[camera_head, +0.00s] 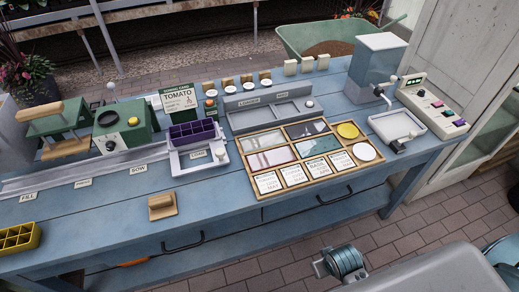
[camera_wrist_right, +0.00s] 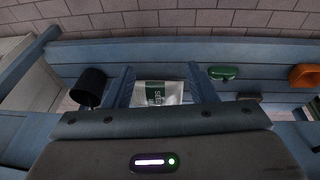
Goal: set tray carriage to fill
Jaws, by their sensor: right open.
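The tray carriage (camera_head: 176,165) is a white frame with a small round knob at its front right. It stands at the right end of the grey rail (camera_head: 100,170), by the LOAD label (camera_head: 198,155). A dark purple cell tray (camera_head: 193,132) sits on it. The FILL label (camera_head: 28,197) is at the rail's far left, with PRESS (camera_head: 83,183) and SOW (camera_head: 138,169) labels between. My right gripper (camera_wrist_right: 160,82) is open in the right wrist view, its two blue fingers apart. A seed packet (camera_wrist_right: 158,93) shows beyond and between them. My left gripper is not in view.
A yellow cell tray (camera_head: 18,238) and a wooden block (camera_head: 162,206) lie on the blue bench front. A wooden sorting frame (camera_head: 305,160) fills the middle. In the wrist view a black pot (camera_wrist_right: 88,87) is left of the fingers.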

